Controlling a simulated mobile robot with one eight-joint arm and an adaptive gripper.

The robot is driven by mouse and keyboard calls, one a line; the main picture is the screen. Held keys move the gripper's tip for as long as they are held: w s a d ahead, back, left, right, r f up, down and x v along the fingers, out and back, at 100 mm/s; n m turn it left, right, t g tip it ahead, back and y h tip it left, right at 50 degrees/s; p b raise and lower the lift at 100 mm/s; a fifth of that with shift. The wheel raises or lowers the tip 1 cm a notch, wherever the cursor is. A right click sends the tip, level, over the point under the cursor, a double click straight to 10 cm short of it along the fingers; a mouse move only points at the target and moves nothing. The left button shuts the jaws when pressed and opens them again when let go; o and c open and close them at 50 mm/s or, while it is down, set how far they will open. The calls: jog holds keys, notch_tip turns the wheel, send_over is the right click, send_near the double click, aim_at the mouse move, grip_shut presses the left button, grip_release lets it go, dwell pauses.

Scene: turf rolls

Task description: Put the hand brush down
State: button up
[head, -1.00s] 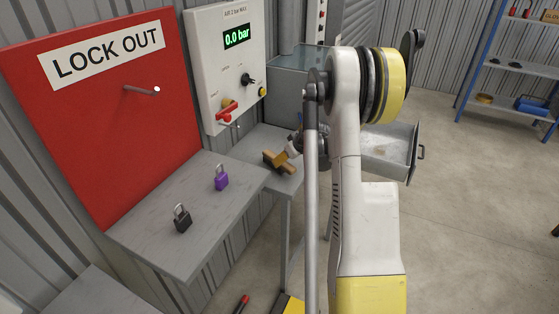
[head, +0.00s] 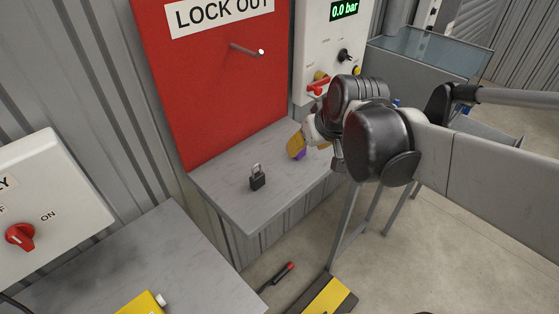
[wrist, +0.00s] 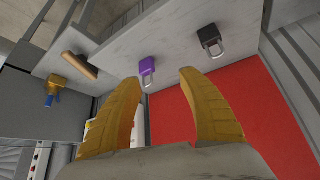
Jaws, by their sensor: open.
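A brown wooden bar-shaped thing, which looks like the hand brush (wrist: 80,66), lies on a grey surface at the left of the wrist view. It is apart from my gripper (wrist: 160,82), and my arm hides it in the head view. My gripper is open and empty, its two yellow fingers spread. In the head view my gripper (head: 298,146) is over the right part of the grey shelf (head: 232,200). A purple padlock (wrist: 147,66) shows between the fingertips in the wrist view, not gripped.
A black padlock (head: 257,178) stands on the shelf. Behind is the red LOCK OUT board (head: 205,100) with a protruding peg (head: 245,49). A yellow and blue fitting (wrist: 54,90) is beside the brush. A red-tipped tool (head: 283,271) lies on the floor.

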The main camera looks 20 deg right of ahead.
jog(key=s+a+f, duration=0.1)
jog(key=s+a, duration=0.6)
jog(key=s, duration=0.3)
jog(key=shift+s+a, duration=0.25)
jog(key=shift+s, duration=0.05)
jog(key=shift+f, duration=0.1)
dwell(0.5)
